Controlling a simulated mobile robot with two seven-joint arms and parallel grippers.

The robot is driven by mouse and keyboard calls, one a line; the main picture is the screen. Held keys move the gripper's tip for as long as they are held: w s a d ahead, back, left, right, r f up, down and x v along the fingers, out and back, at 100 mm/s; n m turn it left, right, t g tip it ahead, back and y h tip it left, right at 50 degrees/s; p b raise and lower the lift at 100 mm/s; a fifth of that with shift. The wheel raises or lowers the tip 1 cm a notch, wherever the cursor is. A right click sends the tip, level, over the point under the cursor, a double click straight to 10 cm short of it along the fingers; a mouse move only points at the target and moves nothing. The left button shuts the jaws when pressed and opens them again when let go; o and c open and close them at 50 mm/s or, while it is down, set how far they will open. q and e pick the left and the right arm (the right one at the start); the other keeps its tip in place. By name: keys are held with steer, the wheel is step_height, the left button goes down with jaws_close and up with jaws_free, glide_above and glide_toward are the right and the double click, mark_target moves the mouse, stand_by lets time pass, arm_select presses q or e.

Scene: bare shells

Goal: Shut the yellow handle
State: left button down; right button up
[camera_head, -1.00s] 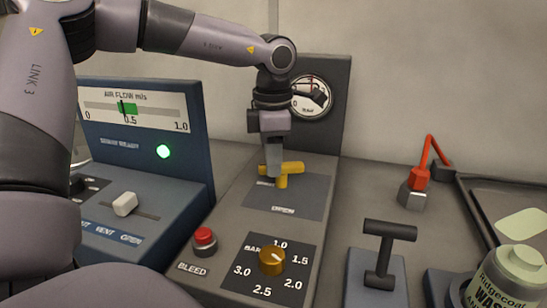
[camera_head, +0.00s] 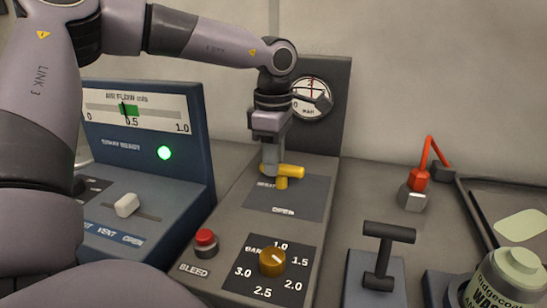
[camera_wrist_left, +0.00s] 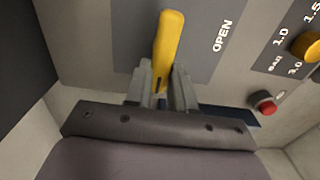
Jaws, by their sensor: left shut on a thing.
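The yellow handle (camera_head: 290,171) is a short bar on a stubby post on the grey sloped panel, above a word that appears to read OPEN. In the head view it lies roughly crosswise. In the left wrist view the yellow handle (camera_wrist_left: 170,50) runs up from between the fingers, beside the word OPEN. My left gripper (camera_head: 270,168) is shut on the handle's left end; it also shows in the left wrist view (camera_wrist_left: 161,82). The fingers hide that end. My right gripper is not in view.
A red button (camera_head: 205,241) marked BLEED and an amber pressure knob (camera_head: 272,261) sit nearer on the same panel. A gauge (camera_head: 311,98) stands behind. A blue air flow unit (camera_head: 150,140) is left; a black T-handle (camera_head: 385,250) is right.

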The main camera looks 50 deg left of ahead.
arm_select(q)
steer(key=shift+w+r, duration=0.1)
steer(key=c, duration=1)
jaws_free()
steer(key=shift+o, duration=0.2)
steer(key=shift+r, duration=3.6)
